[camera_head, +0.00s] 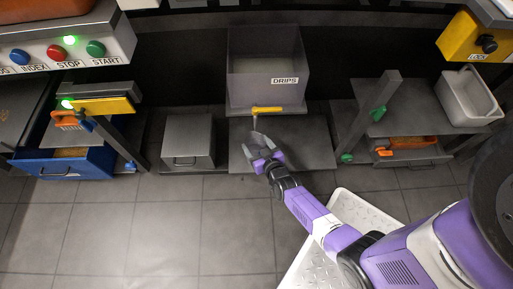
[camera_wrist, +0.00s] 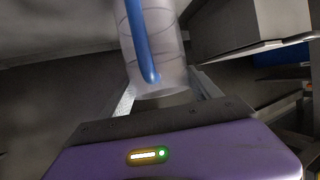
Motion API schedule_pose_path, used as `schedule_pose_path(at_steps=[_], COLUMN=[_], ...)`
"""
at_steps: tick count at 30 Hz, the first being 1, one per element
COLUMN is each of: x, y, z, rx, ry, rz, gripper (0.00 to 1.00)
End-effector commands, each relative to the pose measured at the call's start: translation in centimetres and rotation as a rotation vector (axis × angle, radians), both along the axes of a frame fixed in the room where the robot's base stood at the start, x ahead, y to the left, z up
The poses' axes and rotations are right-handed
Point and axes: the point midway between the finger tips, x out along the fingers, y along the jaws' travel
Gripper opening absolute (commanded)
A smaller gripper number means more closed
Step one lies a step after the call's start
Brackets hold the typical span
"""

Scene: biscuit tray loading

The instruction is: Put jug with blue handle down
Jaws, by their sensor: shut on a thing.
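The clear jug with a blue handle (camera_wrist: 172,62) is between the fingers of my gripper (camera_wrist: 165,88) in the wrist view. Its blue handle (camera_wrist: 139,38) runs up the side of the jug facing the camera. The jug's top is cut off by the edge of that view. In the head view my gripper (camera_head: 257,148) is over the dark grey plate (camera_head: 305,150), below the DRIPS bin. The clear jug is hard to make out there, and I cannot tell whether its base touches the plate.
The grey bin labelled DRIPS (camera_head: 245,97) stands behind, with a yellow tap handle (camera_head: 266,109) at its front. A grey box (camera_head: 187,141) is to the left, beside a blue drawer (camera_head: 62,165). A grey post (camera_head: 372,112) and white tub (camera_head: 463,103) are to the right.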

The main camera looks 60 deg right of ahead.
Motion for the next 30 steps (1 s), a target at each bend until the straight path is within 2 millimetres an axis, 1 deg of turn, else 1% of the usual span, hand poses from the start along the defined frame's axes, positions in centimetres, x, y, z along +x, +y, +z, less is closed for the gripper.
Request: schedule_pose_path(at_steps=[1, 2, 9, 13, 14, 16, 17, 25, 29, 30], x=[0.05, 0.05, 0.03, 0.03, 0.02, 0.02, 0.01, 0.01, 0.01, -0.39], y=[0.00, 0.02, 0.00, -0.02, -0.01, -0.01, -0.01, -0.01, -0.01, 0.24], z=[-0.96, -1.09, -0.88, -1.29, -1.21, -1.16, -1.16, -1.14, -0.64, -0.56], rx=[0.000, 0.000, 0.000, 0.000, 0.000, 0.000, 0.000, 0.000, 0.000, 0.000], ry=[0.000, 0.000, -0.001, -0.001, 0.000, 0.000, 0.000, 0.000, 0.000, 0.001], rz=[0.001, 0.001, 0.000, 0.000, 0.000, 0.000, 0.000, 0.000, 0.000, 0.000], gripper=[0.09, 0.09, 0.09, 0.09, 0.76, 0.90, 0.94, 0.94, 0.94, 0.94])
